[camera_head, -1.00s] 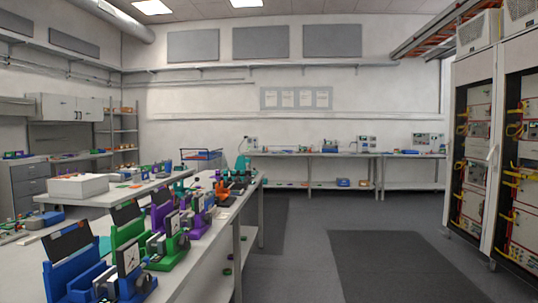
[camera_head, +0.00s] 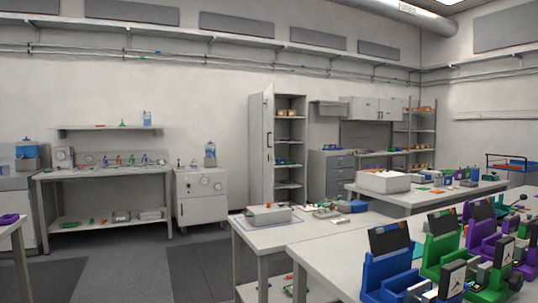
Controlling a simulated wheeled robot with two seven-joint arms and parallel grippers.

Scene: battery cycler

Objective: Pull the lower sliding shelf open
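I cannot make out a sliding shelf for certain in this view. A tall grey cabinet (camera_head: 259,150) stands against the back wall, with an open side showing several shelves (camera_head: 289,163). Small items lie on some of these shelves. The tall racks with yellow cables, seen earlier on the right, are out of view. Neither of my grippers is in view.
A near workbench (camera_head: 320,262) holds blue, green and purple fixtures (camera_head: 388,262) at the lower right. A grey drawer unit (camera_head: 330,172) and a white wheeled cabinet (camera_head: 201,197) stand farther back. Dark floor (camera_head: 150,262) is open at the left.

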